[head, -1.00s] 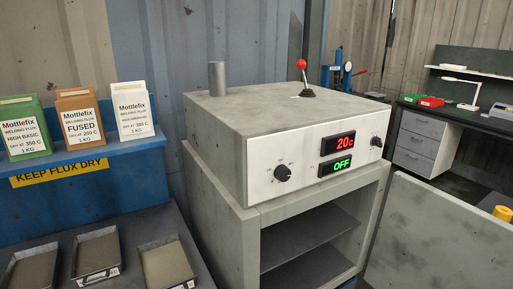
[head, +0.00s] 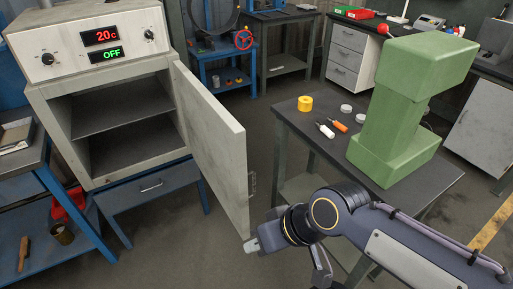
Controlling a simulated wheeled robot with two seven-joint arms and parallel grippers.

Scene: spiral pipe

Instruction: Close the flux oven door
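The flux oven (head: 42,92) stands at the left, its panel showing 20c and OFF. Its door (head: 212,135) is open, hinged at the right side and swung out toward me, so the two-shelf interior shows. A small dark handle (head: 252,184) is on the door's outer face near its free edge. My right gripper (head: 254,245) is just right of the door's lower free corner, below the handle, pointing left. Its fingers show too small to tell open from shut, and I cannot tell if it touches the door. My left gripper is out of view.
A dark table (head: 425,190) at the right holds a large green block-shaped stand (head: 395,115), a yellow roll (head: 305,103) and small tools. A blue drawer stand (head: 152,186) is under the oven. Floor between door and table is clear.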

